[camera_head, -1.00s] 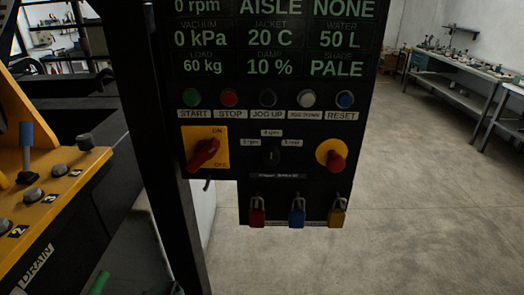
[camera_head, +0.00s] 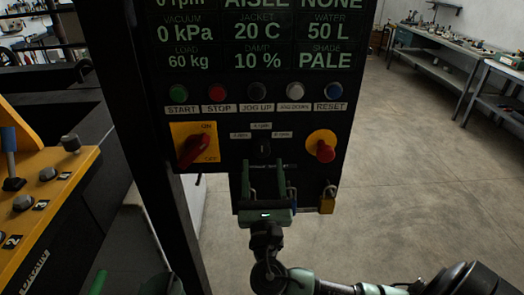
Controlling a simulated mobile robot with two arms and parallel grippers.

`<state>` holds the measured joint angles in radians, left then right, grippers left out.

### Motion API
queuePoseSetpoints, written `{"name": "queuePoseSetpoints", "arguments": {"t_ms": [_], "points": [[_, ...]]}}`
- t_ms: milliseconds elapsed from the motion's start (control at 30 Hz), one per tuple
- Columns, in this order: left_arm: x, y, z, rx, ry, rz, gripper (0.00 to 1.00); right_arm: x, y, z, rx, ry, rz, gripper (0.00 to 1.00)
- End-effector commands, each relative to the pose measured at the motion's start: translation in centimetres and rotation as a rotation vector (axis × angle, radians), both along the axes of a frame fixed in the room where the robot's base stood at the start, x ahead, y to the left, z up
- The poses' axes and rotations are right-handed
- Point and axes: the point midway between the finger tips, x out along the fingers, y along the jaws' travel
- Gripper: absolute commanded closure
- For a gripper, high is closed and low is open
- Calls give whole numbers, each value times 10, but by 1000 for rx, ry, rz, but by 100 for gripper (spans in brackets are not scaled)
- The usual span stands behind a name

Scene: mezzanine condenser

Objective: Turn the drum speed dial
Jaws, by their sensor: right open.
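The drum speed dial (camera_head: 263,148) is a small dark knob in the middle of the black control panel (camera_head: 350,90), with small labels above and to either side of it. Its pointer is hard to make out. My right gripper (camera_head: 264,172) is in front of the panel, pointing up at the dial from below. Its two fingers are apart, one to each side below the dial, with nothing seen between them. I cannot tell whether they touch the panel.
A red switch (camera_head: 194,150) on a yellow plate is left of the dial; a red stop knob (camera_head: 325,151) is right. Push buttons run above. A yellow console (camera_head: 40,210) stands left. Floor at right is clear.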

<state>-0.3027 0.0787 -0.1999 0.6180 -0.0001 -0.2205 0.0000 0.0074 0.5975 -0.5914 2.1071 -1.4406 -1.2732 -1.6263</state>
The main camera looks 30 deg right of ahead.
Motion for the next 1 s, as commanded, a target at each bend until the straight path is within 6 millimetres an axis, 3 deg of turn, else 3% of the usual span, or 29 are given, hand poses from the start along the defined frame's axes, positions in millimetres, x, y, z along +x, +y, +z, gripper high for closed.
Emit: {"name": "queuePoseSetpoints", "arguments": {"t_ms": [233, 600, 800, 1000], "points": [[1, 0, 17, 0, -1, 0, 46, 26, -16, 15, 1, 1, -1, 41], [2, 0, 18, -1, -4, 0, 46, 31, -20, 14, 4, 2, 0, 41], [4, 0, 18, -1, -7, 0, 46, 31, -20, 14, 4, 2, 0, 97], [5, 0, 17, -1, -7, 0, 46, 31, -20, 14, 12, -2, -1, 100]]}}
